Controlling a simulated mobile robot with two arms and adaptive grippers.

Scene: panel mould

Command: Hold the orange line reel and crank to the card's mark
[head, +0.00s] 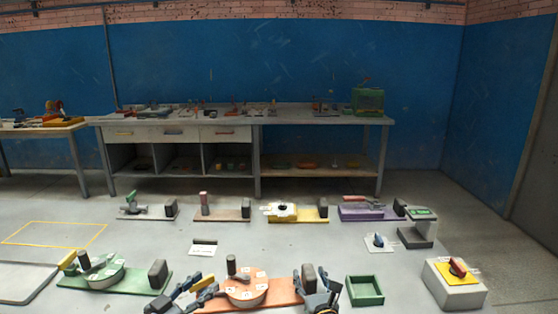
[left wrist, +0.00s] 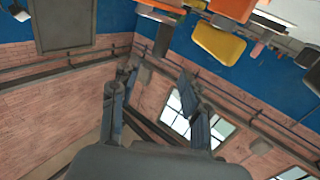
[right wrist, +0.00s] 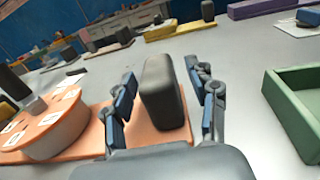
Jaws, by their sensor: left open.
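The orange line reel (head: 246,291) lies on an orange base plate (head: 284,290) at the front middle, with several white labels on top. Its dark upright crank knob (head: 231,265) stands at the reel's left. A dark grey block (right wrist: 165,92) stands upright on the plate, right of the reel. My right gripper (right wrist: 165,85) is open, with its fingers on either side of the block and small gaps showing. My left gripper (head: 190,286) is open and empty, left of the reel. A small white card (head: 207,250) lies behind the reel; its writing is too small to read.
A green reel (head: 105,275) on a green plate stands at left. A green open tray (head: 365,289) is right of my right gripper, and a grey box with a yellow top (head: 455,287) is farther right. Several coloured fixtures stand behind. Bare grey surface lies between them.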

